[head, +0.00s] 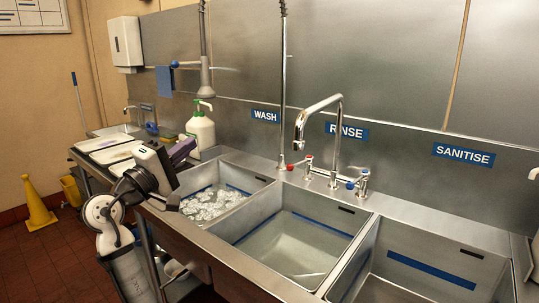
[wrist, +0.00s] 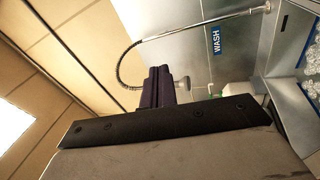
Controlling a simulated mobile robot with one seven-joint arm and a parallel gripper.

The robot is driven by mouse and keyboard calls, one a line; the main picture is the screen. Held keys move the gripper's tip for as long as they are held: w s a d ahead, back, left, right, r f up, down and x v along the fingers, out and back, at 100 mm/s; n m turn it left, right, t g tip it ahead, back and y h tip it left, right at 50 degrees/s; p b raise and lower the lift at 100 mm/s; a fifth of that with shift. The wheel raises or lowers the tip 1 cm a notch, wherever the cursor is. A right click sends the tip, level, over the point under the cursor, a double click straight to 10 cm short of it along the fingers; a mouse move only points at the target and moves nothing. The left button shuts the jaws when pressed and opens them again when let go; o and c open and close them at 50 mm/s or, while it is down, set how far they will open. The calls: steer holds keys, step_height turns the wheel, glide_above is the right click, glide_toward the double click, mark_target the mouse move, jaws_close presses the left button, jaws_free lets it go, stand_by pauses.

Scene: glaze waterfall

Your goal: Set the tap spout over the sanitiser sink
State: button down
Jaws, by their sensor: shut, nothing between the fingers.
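The chrome tap spout (head: 318,106) rises from the back ledge between red and blue tap handles. It bends toward the left and front, and its outlet hangs near the left side of the rinse sink (head: 290,250), not over the sanitiser sink. The sanitiser sink (head: 410,240) is at the right, below the SANITISE sign (head: 463,155), and is partly cut off by the frame. My gripper (head: 188,147) is at the left, beside the wash sink and well apart from the spout. Its purple fingers are together and empty, also in the wrist view (wrist: 158,84).
The wash sink (head: 258,180) holds foamy water. A spray hose (head: 283,90) stands upright just left of the spout. A white pump bottle (head: 201,130) stands behind my gripper. Trays (head: 105,142) lie on the left drainboard. A yellow cone (head: 38,207) stands on the floor.

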steer(key=w+d+m+g+h+p, duration=0.1)
steer(key=d+g, duration=0.3)
steer(key=d, duration=0.6)
steer(key=w+d+f+m+g+h+p, duration=0.1)
steer(key=d+g+h, duration=0.3)
steer(key=d, duration=0.6)
steer(key=shift+w+m+h+p, duration=0.35)
steer(key=shift+w+p, duration=0.2)
steer(key=shift+p, duration=0.25)
steer(key=shift+d+f, duration=0.1)
